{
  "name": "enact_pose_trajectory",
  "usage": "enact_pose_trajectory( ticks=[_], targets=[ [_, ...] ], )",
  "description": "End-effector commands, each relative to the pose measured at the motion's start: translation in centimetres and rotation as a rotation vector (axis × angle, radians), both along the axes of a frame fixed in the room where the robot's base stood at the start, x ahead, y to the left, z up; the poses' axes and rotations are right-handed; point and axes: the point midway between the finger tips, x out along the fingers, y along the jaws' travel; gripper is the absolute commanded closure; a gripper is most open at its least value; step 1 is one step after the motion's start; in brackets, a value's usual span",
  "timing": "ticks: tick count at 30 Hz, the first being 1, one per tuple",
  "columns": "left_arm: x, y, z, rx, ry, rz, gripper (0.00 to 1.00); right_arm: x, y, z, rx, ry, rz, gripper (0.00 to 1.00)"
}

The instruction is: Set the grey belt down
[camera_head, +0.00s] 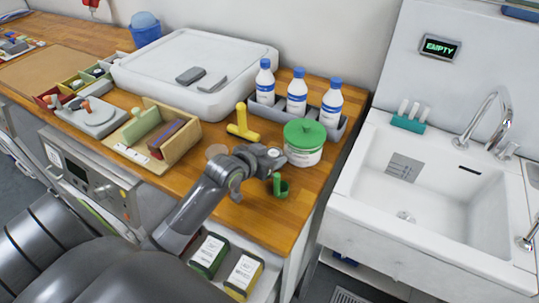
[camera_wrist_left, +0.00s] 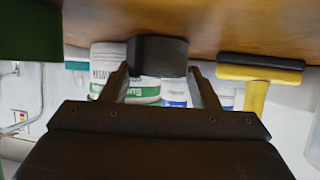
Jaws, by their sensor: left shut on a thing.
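My left gripper (camera_head: 257,163) reaches in over the wooden counter (camera_head: 267,222), between the yellow T-shaped thing and the white tub with a green lid. In the left wrist view its two fingers (camera_wrist_left: 160,85) are closed on a dark grey, rounded block (camera_wrist_left: 158,55), which seems to be the rolled grey belt. In the head view the belt is hard to tell from the grey gripper. The belt is close to the wood surface; I cannot tell whether it touches it. My right gripper is not in view.
Near the gripper are the tub (camera_head: 303,150), a green upright piece (camera_head: 281,188) and the yellow T-shaped thing (camera_head: 242,124). Bottles stand in a grey rack (camera_head: 340,131) behind. A wooden organiser (camera_head: 180,150) is left, a sink (camera_head: 430,190) right. The counter's front strip is bare.

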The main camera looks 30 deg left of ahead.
Motion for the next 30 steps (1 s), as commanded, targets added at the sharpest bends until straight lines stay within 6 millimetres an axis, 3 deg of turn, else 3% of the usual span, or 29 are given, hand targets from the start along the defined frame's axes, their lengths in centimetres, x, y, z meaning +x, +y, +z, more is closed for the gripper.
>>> enact_pose_trajectory(
  ticks=[3,4,9,20,30],
  targets=[
    [0.0,0.0,-0.3,0.0,-0.001,0.0,0.7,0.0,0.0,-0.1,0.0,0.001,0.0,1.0],
    [0.0,0.0,-0.3,0.0,0.0,0.0,0.42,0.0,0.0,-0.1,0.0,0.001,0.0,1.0],
    [0.0,0.0,-0.3,0.0,0.0,0.0,0.23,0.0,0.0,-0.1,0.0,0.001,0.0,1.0],
    [-0.2,0.0,0.2,0.0,0.0,0.0,0.23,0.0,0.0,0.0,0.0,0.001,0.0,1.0],
    [-4.8,0.4,2.6,0.004,0.001,-0.001,0.23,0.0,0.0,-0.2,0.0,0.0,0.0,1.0]
  ],
)
